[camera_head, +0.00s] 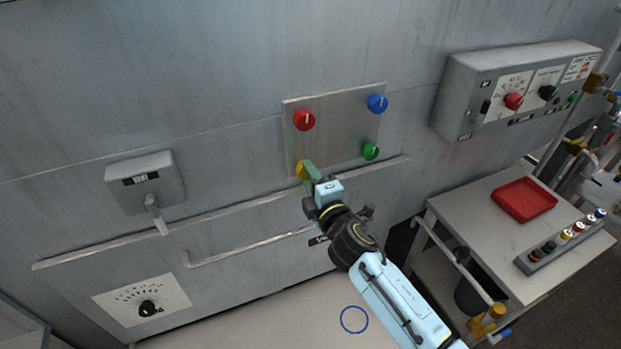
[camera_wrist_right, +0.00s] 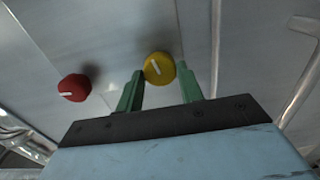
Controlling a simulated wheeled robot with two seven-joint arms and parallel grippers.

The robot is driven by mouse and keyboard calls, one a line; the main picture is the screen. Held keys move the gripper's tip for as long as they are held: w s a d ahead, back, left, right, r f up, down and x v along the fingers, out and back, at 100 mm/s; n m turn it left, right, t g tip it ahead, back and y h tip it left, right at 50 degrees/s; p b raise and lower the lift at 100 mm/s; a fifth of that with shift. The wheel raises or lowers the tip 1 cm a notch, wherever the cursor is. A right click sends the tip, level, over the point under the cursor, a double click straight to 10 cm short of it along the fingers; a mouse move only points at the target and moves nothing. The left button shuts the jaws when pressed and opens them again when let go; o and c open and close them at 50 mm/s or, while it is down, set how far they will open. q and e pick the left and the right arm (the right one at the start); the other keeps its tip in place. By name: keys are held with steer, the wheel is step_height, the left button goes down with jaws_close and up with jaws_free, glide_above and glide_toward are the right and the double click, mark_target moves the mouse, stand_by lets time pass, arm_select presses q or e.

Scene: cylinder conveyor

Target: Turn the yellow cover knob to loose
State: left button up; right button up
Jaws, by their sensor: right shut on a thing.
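The yellow knob (camera_head: 301,170) sits at the lower left corner of a square metal cover plate (camera_head: 335,128) on the grey wall. My right gripper (camera_head: 309,168) is at this knob and partly hides it in the head view. In the right wrist view the yellow knob (camera_wrist_right: 159,68) lies between the green fingertips of my right gripper (camera_wrist_right: 161,78), which is shut on it. The knob's white mark is slightly slanted. My left gripper is not in view.
The cover also carries a red knob (camera_head: 304,120), a blue knob (camera_head: 377,103) and a green knob (camera_head: 370,151). A rail (camera_head: 230,213) runs below. A control box (camera_head: 515,90) is at the right, above a table (camera_head: 470,208) with a red tray (camera_head: 524,199).

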arm_select(q)
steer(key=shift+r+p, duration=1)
steer(key=shift+p, duration=0.05)
arm_select(e)
steer(key=shift+n, duration=7.1)
steer(key=o, duration=1)
